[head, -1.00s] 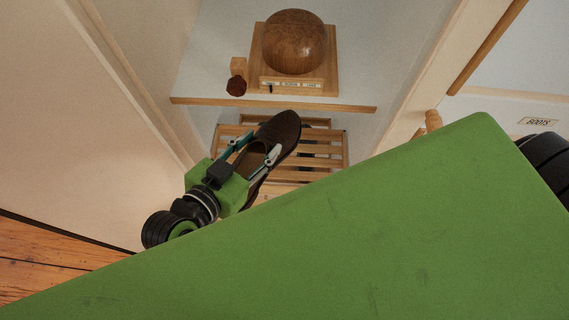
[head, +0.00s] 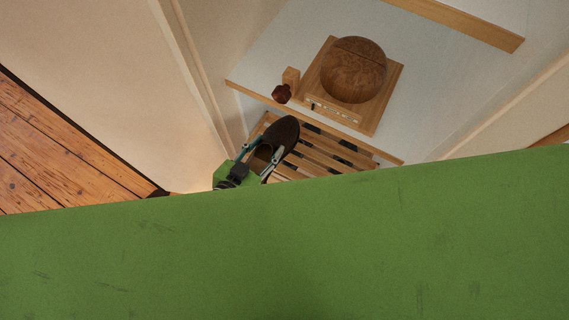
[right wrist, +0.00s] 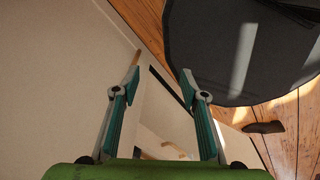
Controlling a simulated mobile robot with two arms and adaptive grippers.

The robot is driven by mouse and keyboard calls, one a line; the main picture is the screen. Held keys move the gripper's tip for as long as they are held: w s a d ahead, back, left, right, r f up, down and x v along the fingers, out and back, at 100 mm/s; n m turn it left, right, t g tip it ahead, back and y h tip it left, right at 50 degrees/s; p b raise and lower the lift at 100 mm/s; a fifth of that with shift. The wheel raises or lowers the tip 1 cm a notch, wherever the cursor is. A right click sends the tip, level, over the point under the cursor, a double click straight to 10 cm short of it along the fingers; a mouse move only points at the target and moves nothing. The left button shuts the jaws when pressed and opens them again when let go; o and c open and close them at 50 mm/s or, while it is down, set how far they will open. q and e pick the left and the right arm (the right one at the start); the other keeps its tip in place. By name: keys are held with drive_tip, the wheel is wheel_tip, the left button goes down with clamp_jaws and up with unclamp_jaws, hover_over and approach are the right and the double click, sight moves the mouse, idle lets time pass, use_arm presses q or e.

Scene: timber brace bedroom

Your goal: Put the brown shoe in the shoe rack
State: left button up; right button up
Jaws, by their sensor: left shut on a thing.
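The brown shoe (head: 277,137) is in my left gripper (head: 257,160), whose fingers are shut on its sides near the opening. The toe points up in the head view, over the left part of the slatted wooden shoe rack (head: 325,152). I cannot tell whether the shoe touches the slats. My green body hides the heel end and the near part of the rack. My right gripper (right wrist: 158,85) is open and empty in the right wrist view, its two fingers well apart, away from the rack.
A shelf (head: 285,60) above the rack holds a wooden dome on a square base (head: 389,88) and a small block with a dark red knob (head: 281,94). A pale panel (head: 110,70) stands at left. A dark rounded object (right wrist: 240,50) is near the right gripper.

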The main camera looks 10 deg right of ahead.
sight(266, 159)
use_arm(q)
wheel_tip(266, 159, down, 3)
drive_tip(key=shift+a+f+b, duration=0.15)
drive_tip(key=shift+b, duration=0.2)
drive_tip(key=shift+w+f, duration=0.1)
drive_tip(key=shift+f, duration=0.3)
wheel_tip(266, 159, down, 3)
drive_tip(key=shift+f+b, duration=0.15)
drive_tip(key=shift+b, duration=0.65)
drive_tip(key=shift+f, duration=0.2)
use_arm(e)
drive_tip(key=shift+a+f, duration=0.4)
drive_tip(key=shift+f, duration=0.2)
drive_tip(key=shift+a+f, duration=0.35)
drive_tip(key=shift+f, duration=0.25)
drive_tip(key=shift+d, duration=0.1)
